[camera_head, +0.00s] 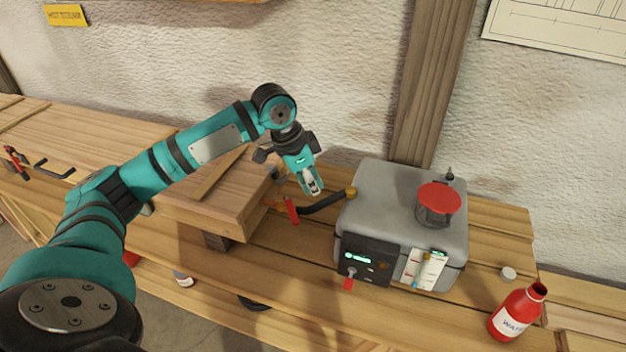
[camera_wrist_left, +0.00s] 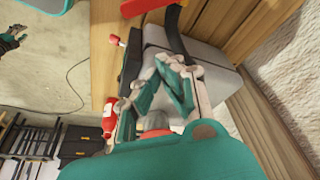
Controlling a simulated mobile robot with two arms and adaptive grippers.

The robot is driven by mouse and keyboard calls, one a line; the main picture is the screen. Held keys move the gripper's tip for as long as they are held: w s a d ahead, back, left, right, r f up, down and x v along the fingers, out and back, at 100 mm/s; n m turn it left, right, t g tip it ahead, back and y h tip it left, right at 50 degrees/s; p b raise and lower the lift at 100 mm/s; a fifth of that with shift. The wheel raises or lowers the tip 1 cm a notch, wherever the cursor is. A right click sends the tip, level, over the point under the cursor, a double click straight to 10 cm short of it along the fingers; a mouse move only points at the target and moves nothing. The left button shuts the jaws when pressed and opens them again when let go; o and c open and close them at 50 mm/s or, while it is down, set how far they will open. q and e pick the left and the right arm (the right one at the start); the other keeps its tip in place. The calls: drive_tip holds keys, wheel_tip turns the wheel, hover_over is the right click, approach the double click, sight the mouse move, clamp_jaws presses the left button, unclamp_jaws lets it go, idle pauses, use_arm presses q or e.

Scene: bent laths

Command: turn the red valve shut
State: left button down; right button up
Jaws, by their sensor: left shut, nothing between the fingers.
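A red lever (camera_head: 291,210) sits at the left end of a black hose (camera_head: 325,203) that runs to a brass fitting on the grey steam box (camera_head: 385,195). A round red part (camera_head: 440,197) sits on top of the box. I cannot tell for certain which is the valve. My left gripper (camera_head: 312,188) is shut and empty, pointing down just above the hose, apart from the lever in the picture. In the left wrist view the red lever (camera_wrist_left: 145,7) is at the top edge. What looks like my right gripper (camera_wrist_left: 12,40) shows small at the left edge there.
The box's black front panel has a small red-tipped knob (camera_head: 348,284). A red bottle (camera_head: 515,313) leans at the right, near a small white cap (camera_head: 508,274). A thick wooden bench (camera_head: 220,205) stands left of the box. A wooden post (camera_head: 425,90) rises behind.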

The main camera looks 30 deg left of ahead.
sight(291, 210)
use_arm(q)
wheel_tip(291, 210, down, 6)
drive_tip(key=s+a+p, duration=0.1)
drive_tip(key=p, duration=0.2)
drive_tip(key=shift+s+f, duration=0.15)
drive_tip(key=shift+f, duration=0.1)
idle(0.3)
